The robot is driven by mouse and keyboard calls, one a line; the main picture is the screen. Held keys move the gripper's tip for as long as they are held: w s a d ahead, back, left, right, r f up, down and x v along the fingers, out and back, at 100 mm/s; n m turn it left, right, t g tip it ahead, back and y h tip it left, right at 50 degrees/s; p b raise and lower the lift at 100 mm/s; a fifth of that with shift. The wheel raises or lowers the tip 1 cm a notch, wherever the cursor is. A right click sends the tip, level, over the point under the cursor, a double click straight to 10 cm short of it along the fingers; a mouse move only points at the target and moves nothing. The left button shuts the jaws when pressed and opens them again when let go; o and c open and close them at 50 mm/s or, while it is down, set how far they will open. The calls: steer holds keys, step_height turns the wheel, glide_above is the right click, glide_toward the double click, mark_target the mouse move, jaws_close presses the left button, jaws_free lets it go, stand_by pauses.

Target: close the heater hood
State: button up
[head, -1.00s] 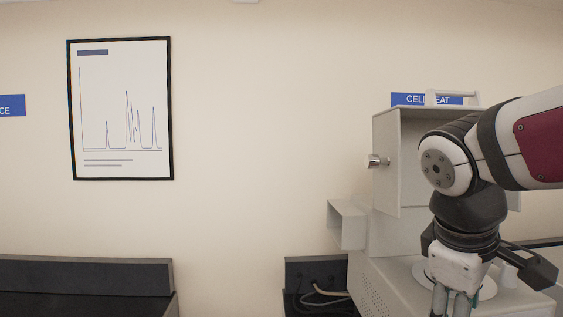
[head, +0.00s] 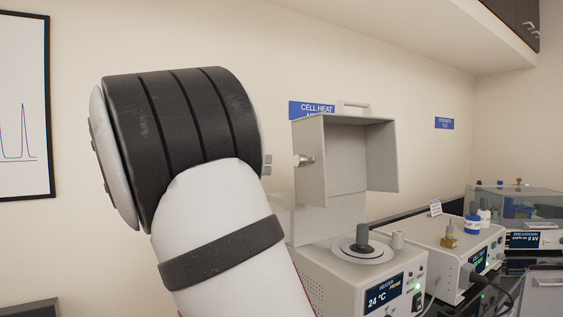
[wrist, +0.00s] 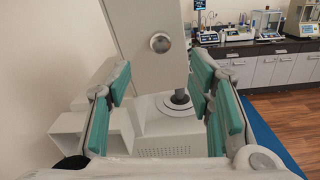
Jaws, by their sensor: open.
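The heater (head: 320,270) is a pale box whose front screen reads 24 °C. Its hood (head: 345,160) stands raised above it, with the hollow side facing forward, a handle (head: 353,107) on top and a round metal knob (head: 303,160) on the left side. A dark cell (head: 363,238) sits in the uncovered round well. In the wrist view, my gripper (wrist: 160,78) is open, its teal pads apart and nothing held. The hood's side (wrist: 145,30) and knob (wrist: 160,43) show ahead between and above the fingertips; contact cannot be told.
Another instrument (head: 435,245) with a blue-capped bottle (head: 473,224) stands right of the heater. A clear-covered tester (head: 520,208) is farther right. A shelf (head: 420,30) overhangs the wall. Open wooden floor (wrist: 285,105) shows at right in the wrist view.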

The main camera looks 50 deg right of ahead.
mark_target(296, 160)
steer(key=p+x, duration=0.1)
steer(key=x, duration=1.2)
steer(key=shift+p, duration=0.3)
jaws_close()
